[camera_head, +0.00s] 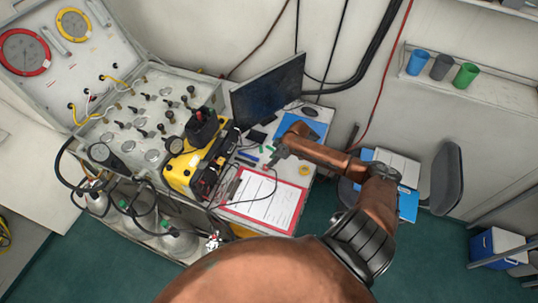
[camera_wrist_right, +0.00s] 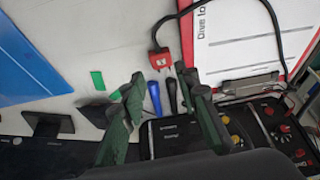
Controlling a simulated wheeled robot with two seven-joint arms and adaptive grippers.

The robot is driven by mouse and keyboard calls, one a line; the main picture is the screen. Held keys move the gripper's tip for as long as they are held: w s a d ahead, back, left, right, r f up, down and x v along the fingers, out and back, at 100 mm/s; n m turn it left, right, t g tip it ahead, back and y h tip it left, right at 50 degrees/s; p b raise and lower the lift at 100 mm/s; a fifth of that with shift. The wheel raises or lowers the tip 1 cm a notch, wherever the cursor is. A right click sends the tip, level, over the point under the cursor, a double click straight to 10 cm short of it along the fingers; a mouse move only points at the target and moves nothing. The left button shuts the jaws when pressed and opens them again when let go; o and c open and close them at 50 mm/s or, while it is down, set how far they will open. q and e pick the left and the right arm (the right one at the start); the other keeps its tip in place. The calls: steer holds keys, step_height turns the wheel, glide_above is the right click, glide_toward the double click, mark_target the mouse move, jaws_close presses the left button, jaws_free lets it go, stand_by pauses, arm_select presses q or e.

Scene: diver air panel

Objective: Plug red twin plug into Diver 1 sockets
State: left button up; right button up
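The red twin plug (camera_wrist_right: 160,60) shows in the right wrist view, lying on the desk beside the clipboard, with a dark cable running from it over the clipboard. My right gripper (camera_wrist_right: 163,76) is open; its two dark green fingers are apart, with the plug just past and between their tips. I cannot tell its height above the desk. In the head view my right gripper (camera_head: 277,151) is over the desk, right of the yellow diver air panel (camera_head: 181,171). The panel's black face with red fittings (camera_wrist_right: 284,130) is at the wrist view's lower right; the Diver 1 sockets are not clear. My left gripper is not in view.
A red-edged clipboard (camera_head: 264,201) lies at the desk's front. Pens (camera_wrist_right: 155,98), a green block (camera_wrist_right: 97,80) and a blue folder (camera_wrist_right: 28,65) lie near the gripper. A monitor (camera_head: 268,90) stands behind. A large valve case (camera_head: 150,110) is on the left.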

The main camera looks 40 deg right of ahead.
mark_target(265, 167)
steer(key=shift+s+a+f, duration=0.1)
steer(key=shift+a+f, duration=0.15)
steer(key=shift+f, duration=0.2)
steer(key=shift+s+a+f, duration=0.1)
steer(key=shift+a+f, duration=0.1)
steer(key=shift+f, duration=0.25)
steer(key=w+f, duration=0.3)
steer(key=shift+a+f, duration=0.25)
steer(key=shift+f, duration=0.25)
steer(key=shift+s+r, duration=0.25)
steer(key=shift+s, duration=0.3)
steer(key=shift+w+f, duration=0.1)
steer(key=shift+w, duration=0.05)
steer(key=shift+c, duration=0.6)
steer(key=shift+w+f, duration=0.1)
steer(key=shift+c, duration=1.6)
steer(key=c, duration=0.3)
steer(key=o, duration=0.5)
steer(key=shift+c, duration=0.2)
steer(key=c, duration=0.5)
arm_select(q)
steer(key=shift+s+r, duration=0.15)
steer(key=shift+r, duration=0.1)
arm_select(e)
jaws_close()
